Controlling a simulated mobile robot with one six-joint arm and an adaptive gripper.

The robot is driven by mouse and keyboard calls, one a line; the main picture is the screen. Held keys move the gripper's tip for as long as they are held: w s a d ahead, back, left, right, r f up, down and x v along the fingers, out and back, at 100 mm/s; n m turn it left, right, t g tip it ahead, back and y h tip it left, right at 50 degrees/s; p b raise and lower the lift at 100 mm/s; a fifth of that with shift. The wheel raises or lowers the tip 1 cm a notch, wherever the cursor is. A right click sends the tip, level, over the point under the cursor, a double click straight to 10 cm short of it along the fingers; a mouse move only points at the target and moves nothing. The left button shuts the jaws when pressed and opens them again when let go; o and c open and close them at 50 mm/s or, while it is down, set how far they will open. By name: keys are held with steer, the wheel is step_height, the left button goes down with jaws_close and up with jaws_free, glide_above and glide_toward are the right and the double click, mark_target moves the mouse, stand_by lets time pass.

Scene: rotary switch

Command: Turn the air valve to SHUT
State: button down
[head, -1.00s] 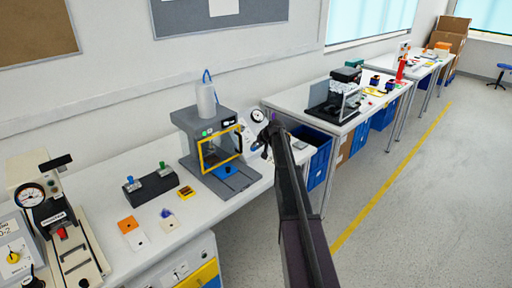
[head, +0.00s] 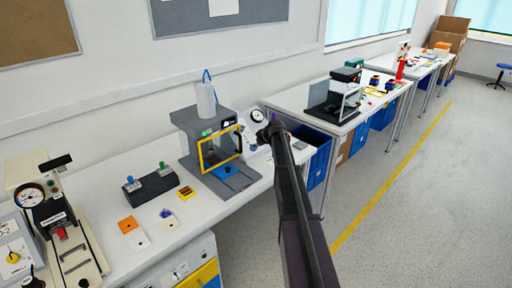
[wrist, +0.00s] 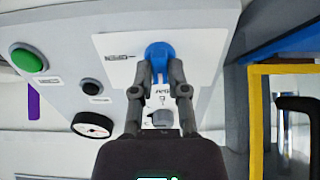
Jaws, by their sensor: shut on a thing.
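A blue knob (wrist: 158,53) sits on a white plate (wrist: 112,50) of a grey control panel in the wrist view. My gripper (wrist: 160,76) is shut on the blue knob, one finger on each side. Small print shows between the fingers, too blurred to read fully; I cannot make out a SHUT mark. A grey knob (wrist: 159,117) is partly visible behind my gripper. In the head view, my gripper (head: 270,133) is at the panel right of the press, and my arm hides the blue knob.
The panel also carries a green button (wrist: 29,60), a black button (wrist: 91,87) and a round gauge (wrist: 93,124). The grey press (head: 205,125) with a yellow-framed guard (head: 220,152) stands close beside. Floor on the right (head: 420,210) is clear.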

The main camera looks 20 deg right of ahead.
stand_by(0.3)
steer(key=c, duration=0.6)
jaws_free()
steer(key=shift+c, duration=0.2)
steer(key=shift+m, duration=0.4)
